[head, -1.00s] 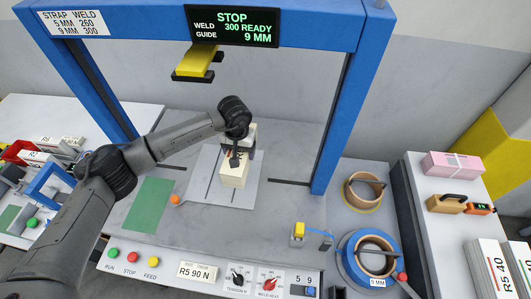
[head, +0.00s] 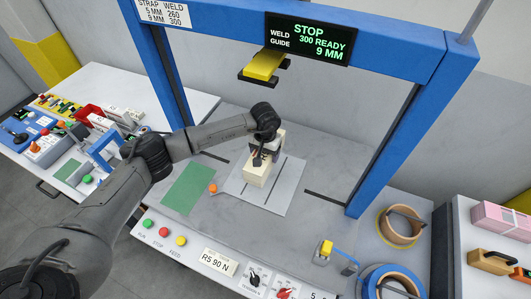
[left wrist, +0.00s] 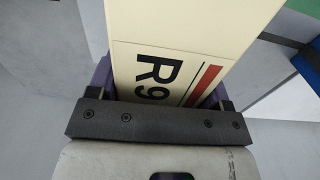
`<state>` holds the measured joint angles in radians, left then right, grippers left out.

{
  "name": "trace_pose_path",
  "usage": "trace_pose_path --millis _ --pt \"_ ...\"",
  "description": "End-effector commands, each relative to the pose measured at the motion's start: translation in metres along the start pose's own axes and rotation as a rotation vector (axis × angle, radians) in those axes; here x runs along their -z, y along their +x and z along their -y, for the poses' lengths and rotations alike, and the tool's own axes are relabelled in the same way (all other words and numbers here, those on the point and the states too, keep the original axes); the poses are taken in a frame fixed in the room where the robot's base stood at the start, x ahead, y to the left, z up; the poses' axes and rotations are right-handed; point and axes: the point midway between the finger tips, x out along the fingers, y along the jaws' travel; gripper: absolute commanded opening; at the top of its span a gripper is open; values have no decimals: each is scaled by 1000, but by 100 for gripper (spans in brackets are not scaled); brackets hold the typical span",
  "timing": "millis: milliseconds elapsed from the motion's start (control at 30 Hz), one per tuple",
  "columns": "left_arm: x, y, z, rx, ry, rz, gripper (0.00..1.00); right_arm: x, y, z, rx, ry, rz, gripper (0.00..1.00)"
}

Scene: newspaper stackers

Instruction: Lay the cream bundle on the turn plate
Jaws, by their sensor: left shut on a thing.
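The cream bundle (head: 258,172) is over the pale grey turn plate (head: 282,197) under the blue frame. In the left wrist view the bundle (left wrist: 190,30) fills the jaws and shows a label with "R9" and a red bar. My left gripper (head: 264,153) reaches down from above and is shut on the bundle; it also shows in the left wrist view (left wrist: 160,105). The bundle appears at or just above the plate; I cannot tell whether it touches. My right gripper is out of view.
A green mat (head: 188,188) and an orange knob (head: 212,188) lie left of the plate. A yellow weld guide (head: 264,66) hangs from the blue frame (head: 400,48) above. Strap rolls (head: 400,226) stand at the right. A side table (head: 95,80) with tools is at the left.

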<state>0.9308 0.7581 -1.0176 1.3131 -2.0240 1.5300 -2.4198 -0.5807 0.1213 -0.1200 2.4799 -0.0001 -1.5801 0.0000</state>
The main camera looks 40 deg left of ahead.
Motion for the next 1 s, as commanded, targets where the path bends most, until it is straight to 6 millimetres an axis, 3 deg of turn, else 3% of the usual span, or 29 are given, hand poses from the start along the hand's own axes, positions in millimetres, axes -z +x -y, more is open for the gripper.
trace_pose_path --millis 367,1000 --pt "0 9 0 0 -1 -4 12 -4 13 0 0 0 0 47" --pt "0 66 0 -1 -1 -3 12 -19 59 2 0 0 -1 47"
